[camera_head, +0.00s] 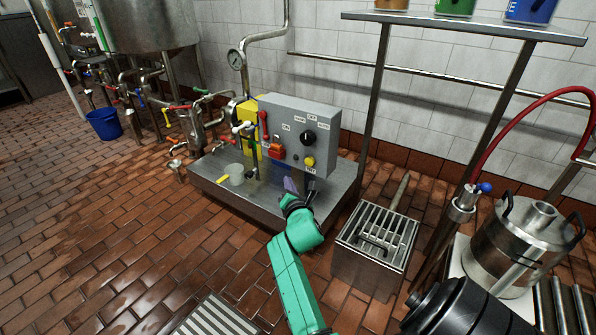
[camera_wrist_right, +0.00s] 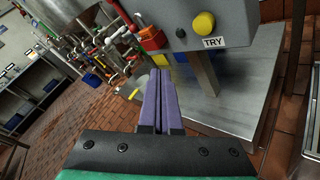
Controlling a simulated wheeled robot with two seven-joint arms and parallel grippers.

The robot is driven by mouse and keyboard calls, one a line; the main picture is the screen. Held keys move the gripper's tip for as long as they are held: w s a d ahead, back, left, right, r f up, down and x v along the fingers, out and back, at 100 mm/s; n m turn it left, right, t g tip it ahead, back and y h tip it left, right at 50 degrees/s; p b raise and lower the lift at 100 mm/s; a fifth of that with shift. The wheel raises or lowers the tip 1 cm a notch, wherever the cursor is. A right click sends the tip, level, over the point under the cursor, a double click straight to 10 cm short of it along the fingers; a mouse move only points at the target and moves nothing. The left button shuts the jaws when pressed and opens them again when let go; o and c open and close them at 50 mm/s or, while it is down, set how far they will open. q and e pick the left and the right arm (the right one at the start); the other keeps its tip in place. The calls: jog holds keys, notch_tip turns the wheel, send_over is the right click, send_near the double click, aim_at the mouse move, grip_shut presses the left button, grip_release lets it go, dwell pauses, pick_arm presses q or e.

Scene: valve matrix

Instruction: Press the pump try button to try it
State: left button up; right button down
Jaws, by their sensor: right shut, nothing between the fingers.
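The pump try button is a round yellow button (camera_head: 309,161) low on the front of a grey control box (camera_head: 292,120). In the right wrist view the yellow button (camera_wrist_right: 204,23) sits just above a white TRY label (camera_wrist_right: 213,42). My right gripper (camera_head: 290,186) is in front of and below the box, its fingers apart from the button. In the wrist view its purple fingers (camera_wrist_right: 160,85) are closed together with nothing between them, pointing below and left of the button. My left gripper is not in view.
The box also bears a black knob (camera_head: 308,138) and a red switch (camera_head: 277,151). It stands over a steel platform (camera_head: 225,196) with a clear cup (camera_head: 236,173). A floor grate (camera_head: 385,232) and a steel pot (camera_head: 520,250) stand to the right. Open brick floor lies left.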

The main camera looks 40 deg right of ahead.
aim_at(305, 161)
jog(key=w+d, duration=0.2)
jog(key=d, duration=0.6)
jog(key=shift+w+d, duration=0.2)
jog(key=shift+w, duration=0.1)
dwell(1.7)
jog(key=shift+w+d, duration=0.15)
jog(key=shift+d, duration=0.25)
jog(key=shift+w+d, duration=0.15)
jog(key=shift+d, duration=0.3)
dwell(0.6)
jog(key=shift+a, duration=0.1)
jog(key=shift+s+a, duration=0.3)
jog(key=shift+a, duration=0.45)
jog(key=shift+s+a+p, duration=0.1)
jog(key=shift+s+a, duration=0.15)
jog(key=shift+a, duration=0.55)
jog(key=shift+s+a+p, duration=0.1)
jog(key=shift+s+a, duration=0.15)
jog(key=shift+a, duration=0.6)
jog(key=shift+s+a+p, duration=0.1)
jog(key=shift+s+a, duration=0.15)
jog(key=shift+a, duration=0.55)
